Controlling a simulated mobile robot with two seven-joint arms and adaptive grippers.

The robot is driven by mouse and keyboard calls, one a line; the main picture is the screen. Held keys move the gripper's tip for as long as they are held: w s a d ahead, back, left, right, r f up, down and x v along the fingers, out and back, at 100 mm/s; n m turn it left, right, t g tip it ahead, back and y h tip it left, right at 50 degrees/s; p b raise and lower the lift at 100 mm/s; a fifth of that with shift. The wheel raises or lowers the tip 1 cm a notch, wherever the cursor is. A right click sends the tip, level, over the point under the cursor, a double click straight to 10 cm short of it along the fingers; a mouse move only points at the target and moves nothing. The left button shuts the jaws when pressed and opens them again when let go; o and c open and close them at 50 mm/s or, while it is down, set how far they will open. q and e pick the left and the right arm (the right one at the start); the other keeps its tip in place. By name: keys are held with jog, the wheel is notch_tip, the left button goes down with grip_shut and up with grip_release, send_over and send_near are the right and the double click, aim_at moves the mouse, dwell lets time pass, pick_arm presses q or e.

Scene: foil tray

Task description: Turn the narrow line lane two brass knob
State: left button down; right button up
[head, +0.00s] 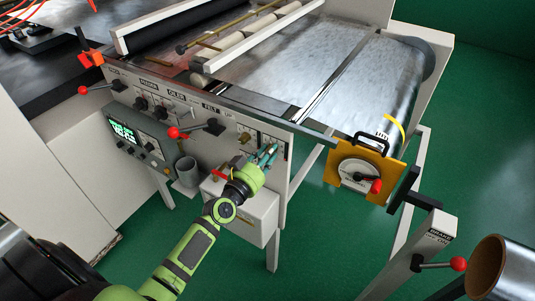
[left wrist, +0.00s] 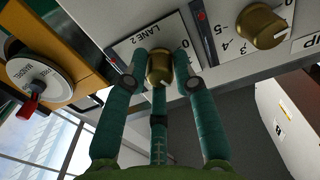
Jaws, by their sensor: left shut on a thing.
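The lane two brass knob (left wrist: 160,67) sticks out of a white plate marked LANE 2 (left wrist: 135,45) in the left wrist view. A white line shows on its rim, toward the lower right. My left gripper (left wrist: 162,72) has its teal fingers around the knob, one on each side and one below, shut on it. In the head view my left gripper (head: 266,155) is at the right end of the grey control panel, and its fingers hide the knob there. My right gripper is not in view.
Another brass knob (left wrist: 261,26) with a numbered scale is close beside the held one. A yellow bracket with a white dial (head: 357,174) stands to the right in the head view. A white box (head: 240,212) hangs below the panel, near my left arm.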

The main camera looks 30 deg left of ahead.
pick_arm(q)
jog(key=shift+f, duration=0.1)
jog(key=shift+d+f+n, duration=0.1)
jog(key=shift+d+n, duration=0.05)
jog(key=shift+n, duration=7.75)
jog(key=c, duration=1)
grip_release()
